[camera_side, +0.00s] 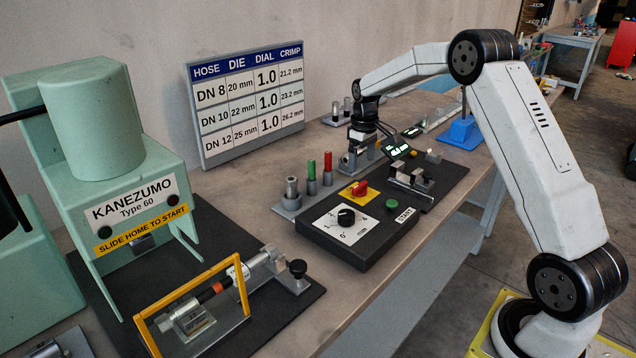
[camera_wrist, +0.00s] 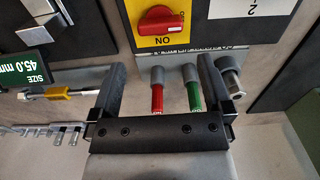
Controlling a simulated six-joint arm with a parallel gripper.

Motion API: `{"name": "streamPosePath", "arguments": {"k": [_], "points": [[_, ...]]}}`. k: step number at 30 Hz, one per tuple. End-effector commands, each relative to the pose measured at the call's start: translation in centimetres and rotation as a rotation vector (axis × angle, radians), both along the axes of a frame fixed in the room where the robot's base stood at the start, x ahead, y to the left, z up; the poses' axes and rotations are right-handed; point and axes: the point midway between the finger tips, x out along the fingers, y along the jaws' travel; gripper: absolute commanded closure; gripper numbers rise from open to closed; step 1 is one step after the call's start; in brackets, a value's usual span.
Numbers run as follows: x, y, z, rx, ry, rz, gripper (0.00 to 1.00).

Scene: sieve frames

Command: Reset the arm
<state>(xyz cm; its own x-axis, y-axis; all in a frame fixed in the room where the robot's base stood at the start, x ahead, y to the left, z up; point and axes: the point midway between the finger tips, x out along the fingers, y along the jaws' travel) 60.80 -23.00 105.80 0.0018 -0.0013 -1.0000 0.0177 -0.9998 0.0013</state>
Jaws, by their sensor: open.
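My gripper (camera_side: 368,138) hangs over the back of the bench, at the end of my white arm, in the side view. In the wrist view my gripper (camera_wrist: 160,70) shows two dark fingers spread wide apart, with nothing held between them. A red-topped pin (camera_wrist: 157,95) and a green-topped pin (camera_wrist: 193,92) stand in view between and beyond the fingers. A bare metal pin (camera_wrist: 230,75) is just right of the right finger. From the wrist view I cannot tell how high the fingers are above them.
The control box (camera_side: 345,230) carries a dial, a red switch (camera_side: 360,188) and a green button. A green KANEZUMO press (camera_side: 110,150) stands at left, with a yellow guard frame (camera_side: 190,290) before it. A sizing chart (camera_side: 247,100) stands behind. A blue stand (camera_side: 462,132) is farther right.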

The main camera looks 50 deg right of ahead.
Motion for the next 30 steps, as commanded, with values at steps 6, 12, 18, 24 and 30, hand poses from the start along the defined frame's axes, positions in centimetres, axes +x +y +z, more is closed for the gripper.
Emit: {"name": "streamPosePath", "arguments": {"k": [6, 12, 18, 24, 30], "points": [[0.0, 0.0, 0.0, 0.000, 0.000, 0.000, 0.00], [-0.3, 1.0, 0.0, -0.002, -0.005, 0.000, 0.00], [-1.2, 3.9, 0.3, -0.011, -0.026, 0.001, 0.00], [-3.4, 8.2, 0.3, -0.019, -0.061, -0.001, 0.00], [-6.3, 12.4, 0.2, -0.023, -0.097, -0.003, 0.00]]}}
